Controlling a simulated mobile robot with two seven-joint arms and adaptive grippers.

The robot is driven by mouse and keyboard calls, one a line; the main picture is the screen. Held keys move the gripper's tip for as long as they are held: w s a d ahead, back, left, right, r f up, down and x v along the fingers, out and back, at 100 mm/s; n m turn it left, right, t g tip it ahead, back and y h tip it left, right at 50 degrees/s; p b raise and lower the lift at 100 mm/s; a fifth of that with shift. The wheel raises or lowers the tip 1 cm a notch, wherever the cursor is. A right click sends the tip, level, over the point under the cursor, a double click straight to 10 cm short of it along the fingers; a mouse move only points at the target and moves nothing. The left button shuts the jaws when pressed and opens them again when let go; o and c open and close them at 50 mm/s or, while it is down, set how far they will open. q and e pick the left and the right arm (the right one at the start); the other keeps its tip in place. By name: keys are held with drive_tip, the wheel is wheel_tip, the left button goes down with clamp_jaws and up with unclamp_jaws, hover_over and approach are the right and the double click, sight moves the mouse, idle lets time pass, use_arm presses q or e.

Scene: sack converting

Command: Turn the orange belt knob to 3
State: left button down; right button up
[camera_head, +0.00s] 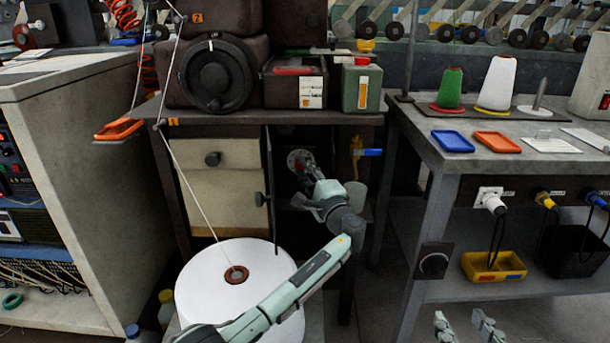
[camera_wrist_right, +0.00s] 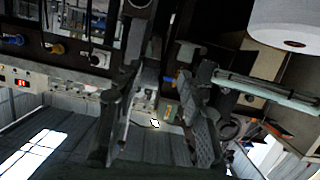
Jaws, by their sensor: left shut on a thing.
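A round pale dial plate (camera_head: 296,158) sits in the dark recess under the middle table, right of a cream cabinet door. My left gripper (camera_head: 306,172) reaches in from the lower left and is shut at this dial, on what appears to be the orange belt knob. Fingers and wrist hide the knob, so its colour, pointer and most numbers cannot be read. My right gripper (camera_head: 463,328) shows at the bottom edge of the head view, away from the dial. In the right wrist view its fingers (camera_wrist_right: 157,122) are apart with nothing between them.
A large white roll (camera_head: 210,285) stands below my left arm, with a thread rising from it. An orange-yellow valve with a blue handle (camera_head: 370,152) is close right of the dial. A right-hand bench (camera_head: 430,148) carries cones and trays; a black knob (camera_head: 433,264) is on its leg.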

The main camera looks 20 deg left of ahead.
use_arm(q)
drive_tip(key=m+t, duration=0.1)
drive_tip(key=m, duration=0.1)
drive_tip(key=m+b, duration=0.1)
drive_tip(key=m, duration=0.1)
drive_tip(key=shift+a+f+t, duration=0.1)
drive_tip(key=shift+f+t, duration=0.2)
drive_tip(key=shift+t, duration=0.1)
drive_tip(key=shift+m, duration=0.6)
use_arm(e)
drive_tip(key=a+r+t+y, duration=0.2)
drive_tip(key=a+r+t, duration=0.1)
drive_tip(key=r, duration=0.5)
drive_tip(key=shift+s+a+r+t+y, duration=0.3)
drive_tip(key=shift+a+r+t, duration=0.1)
drive_tip(key=shift+t, duration=0.2)
use_arm(q)
drive_tip(key=c, duration=1.2)
unclamp_jaws()
use_arm(e)
drive_tip(key=shift+f, duration=0.1)
use_arm(q)
drive_tip(key=v, duration=1.2)
drive_tip(key=shift+s+a+f, duration=0.1)
drive_tip(key=shift+f, duration=0.05)
